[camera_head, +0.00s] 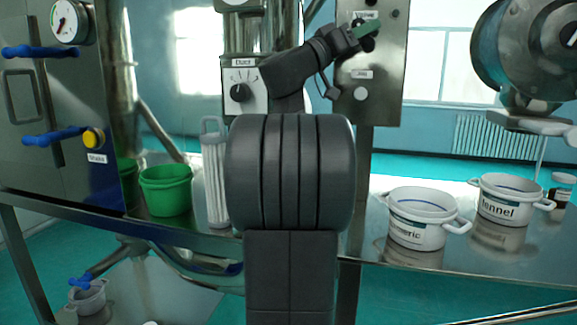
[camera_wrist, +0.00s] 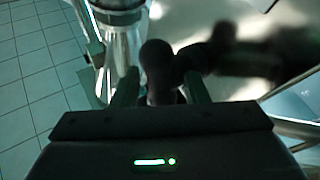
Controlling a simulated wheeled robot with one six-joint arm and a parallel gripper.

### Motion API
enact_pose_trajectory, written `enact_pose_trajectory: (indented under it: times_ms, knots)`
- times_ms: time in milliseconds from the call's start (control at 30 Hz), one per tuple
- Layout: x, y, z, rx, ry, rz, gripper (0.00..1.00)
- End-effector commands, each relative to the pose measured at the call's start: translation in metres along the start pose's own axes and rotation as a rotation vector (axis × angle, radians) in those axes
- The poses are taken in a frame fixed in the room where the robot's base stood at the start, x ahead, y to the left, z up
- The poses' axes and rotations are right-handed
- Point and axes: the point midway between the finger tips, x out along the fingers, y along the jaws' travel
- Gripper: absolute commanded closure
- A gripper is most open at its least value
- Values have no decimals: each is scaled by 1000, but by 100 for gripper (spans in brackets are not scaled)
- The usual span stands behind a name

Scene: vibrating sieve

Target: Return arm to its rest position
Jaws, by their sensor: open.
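My gripper (camera_head: 368,36) is at the upper part of a metal control panel (camera_head: 388,80) in the head view, with my dark arm stretched up to it. In the wrist view, the two fingers of my gripper (camera_wrist: 160,92) stand apart. A dark round knob (camera_wrist: 157,60) shows between and just beyond the fingertips. I cannot tell whether the fingers touch it. No object is held.
A dial box (camera_head: 243,92) stands left of my arm. Green buckets (camera_head: 166,190) and a white ribbed container (camera_head: 215,175) stand on the bench at left. Labelled white pots (camera_head: 416,236) (camera_head: 505,212) and a small jar (camera_head: 561,190) stand at right. A large metal drum (camera_head: 520,50) is at upper right.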

Motion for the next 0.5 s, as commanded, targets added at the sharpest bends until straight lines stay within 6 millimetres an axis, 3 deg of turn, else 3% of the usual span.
enact_pose_trajectory:
  times_ms: [500]
  knots:
    - [3, 2, -5, 114, -174, 6, 59]
